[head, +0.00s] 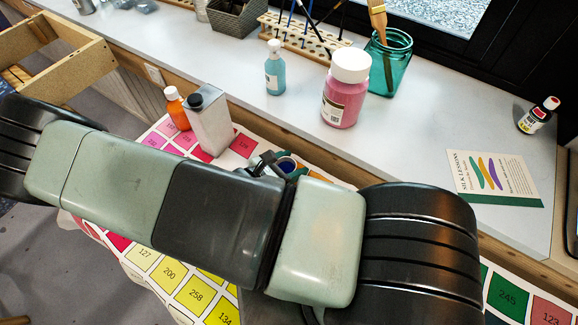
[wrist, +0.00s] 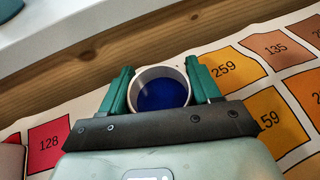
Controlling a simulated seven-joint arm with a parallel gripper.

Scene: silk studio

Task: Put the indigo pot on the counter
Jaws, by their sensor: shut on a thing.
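The indigo pot (wrist: 161,92) is a small round pot with a pale rim and deep blue inside. It sits between the two green fingers of my gripper (wrist: 160,90), which is shut on it. In the head view the pot (head: 287,165) shows only in part beyond my arm, with my gripper (head: 272,163) around it. It is over the colour chart, in front of the counter's wooden edge; its height above the chart is hard to tell. The white-grey counter (head: 420,140) runs behind it and also shows in the wrist view (wrist: 100,22).
A metal can (head: 211,125) and an orange bottle (head: 176,110) stand near the pot. The counter front is clear right of the can.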

